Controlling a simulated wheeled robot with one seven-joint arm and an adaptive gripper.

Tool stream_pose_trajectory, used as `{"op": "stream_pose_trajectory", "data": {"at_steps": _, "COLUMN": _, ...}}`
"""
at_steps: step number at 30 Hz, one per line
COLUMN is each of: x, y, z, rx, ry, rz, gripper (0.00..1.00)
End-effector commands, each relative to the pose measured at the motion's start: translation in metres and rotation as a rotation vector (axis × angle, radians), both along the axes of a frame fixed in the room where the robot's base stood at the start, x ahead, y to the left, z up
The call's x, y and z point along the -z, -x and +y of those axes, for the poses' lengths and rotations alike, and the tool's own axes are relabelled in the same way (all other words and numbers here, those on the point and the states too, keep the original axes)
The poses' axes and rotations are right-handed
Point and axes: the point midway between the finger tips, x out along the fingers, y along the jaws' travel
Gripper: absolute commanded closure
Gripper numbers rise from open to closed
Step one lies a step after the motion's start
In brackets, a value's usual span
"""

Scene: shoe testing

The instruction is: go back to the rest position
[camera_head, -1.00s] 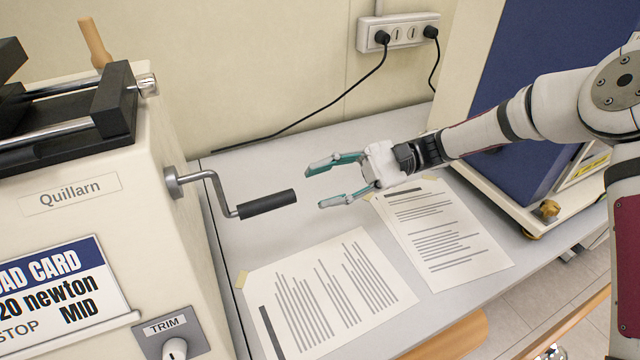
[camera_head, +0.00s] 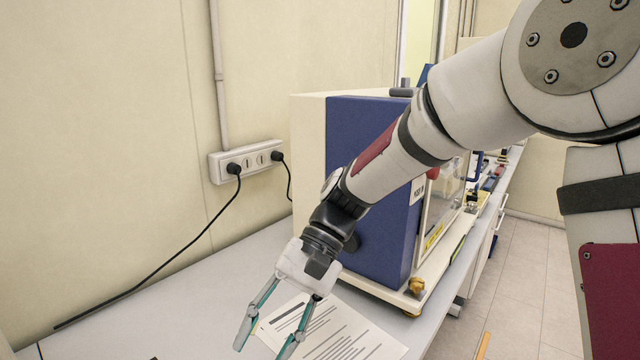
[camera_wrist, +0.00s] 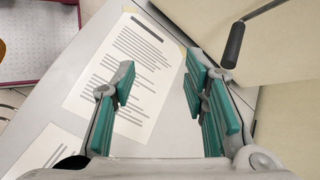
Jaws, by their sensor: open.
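My gripper (camera_head: 268,338) points down above the bench at the bottom of the head view. Its two teal-padded fingers are apart with nothing between them. In the wrist view my gripper (camera_wrist: 160,95) is also open and empty, with a printed sheet (camera_wrist: 125,80) on the bench below it. The black crank handle (camera_wrist: 233,45) is at the upper right of the wrist view, apart from the fingers.
A blue and cream machine (camera_head: 365,150) stands on the bench close behind my arm. A wall socket strip (camera_head: 245,160) with two plugs and cables is at left.

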Motion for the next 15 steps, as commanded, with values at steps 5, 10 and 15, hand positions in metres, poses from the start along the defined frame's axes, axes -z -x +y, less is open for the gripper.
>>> {"op": "stream_pose_trajectory", "data": {"at_steps": 5, "x": -0.018, "y": 0.011, "z": -0.051, "rx": 0.016, "ry": 0.119, "rz": -0.215, "gripper": 0.59}}
{"op": "stream_pose_trajectory", "data": {"at_steps": 10, "x": -0.034, "y": 0.023, "z": -0.100, "rx": 0.037, "ry": 0.224, "rz": -0.408, "gripper": 0.59}}
{"op": "stream_pose_trajectory", "data": {"at_steps": 15, "x": -0.048, "y": 0.039, "z": -0.148, "rx": 0.063, "ry": 0.322, "rz": -0.593, "gripper": 0.59}}
